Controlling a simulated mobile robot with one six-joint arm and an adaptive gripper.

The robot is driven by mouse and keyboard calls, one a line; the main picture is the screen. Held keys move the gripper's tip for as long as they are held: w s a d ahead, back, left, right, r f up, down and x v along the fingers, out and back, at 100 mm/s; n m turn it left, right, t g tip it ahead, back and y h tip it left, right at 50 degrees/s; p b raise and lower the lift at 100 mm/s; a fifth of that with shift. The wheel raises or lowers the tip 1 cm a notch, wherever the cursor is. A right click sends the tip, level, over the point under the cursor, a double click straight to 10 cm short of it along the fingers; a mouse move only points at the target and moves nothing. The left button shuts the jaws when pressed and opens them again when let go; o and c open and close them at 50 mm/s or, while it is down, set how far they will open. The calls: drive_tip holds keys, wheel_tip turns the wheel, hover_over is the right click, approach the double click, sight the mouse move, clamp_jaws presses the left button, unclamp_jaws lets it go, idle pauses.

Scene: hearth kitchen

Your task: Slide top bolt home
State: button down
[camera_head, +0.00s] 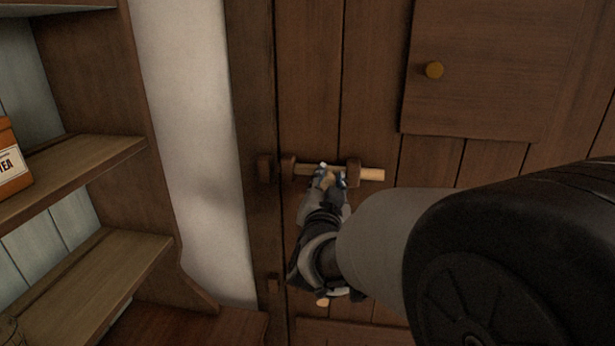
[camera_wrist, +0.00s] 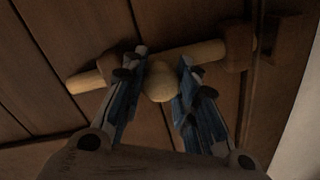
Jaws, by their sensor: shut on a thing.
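The top bolt (camera_head: 372,174) is a pale wooden rod lying across the plank door (camera_head: 372,80) through two dark wooden brackets. Its right end sticks out well past the right bracket (camera_head: 353,172). Its left end is at or just past the left bracket (camera_head: 288,169), with a small gap to the keeper (camera_head: 264,168) on the door frame. My gripper (camera_head: 328,178) is at the rod's middle, between the brackets. In the wrist view, the fingers stand on both sides of the bolt's round knob (camera_wrist: 162,82) and hold it. The keeper shows there at upper right (camera_wrist: 284,33).
A lower keeper (camera_head: 273,283) sits on the frame, with a pale knob (camera_head: 322,301) partly hidden below my arm. Open shelves (camera_head: 80,165) with a tea tin (camera_head: 12,160) stand at left, beyond a white wall (camera_head: 190,130).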

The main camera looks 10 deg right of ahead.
sight(307, 172)
drive_tip(key=shift+a, duration=0.1)
drive_tip(key=a, duration=0.1)
drive_tip(key=w+a, duration=0.1)
drive_tip(key=a, duration=0.2)
drive_tip(key=shift+w+a, duration=0.3)
drive_tip(key=shift+d, duration=0.15)
drive_tip(key=c, duration=1.2)
unclamp_jaws()
drive_tip(key=shift+s, duration=0.15)
drive_tip(key=v, duration=1.2)
drive_tip(key=shift+a, duration=0.2)
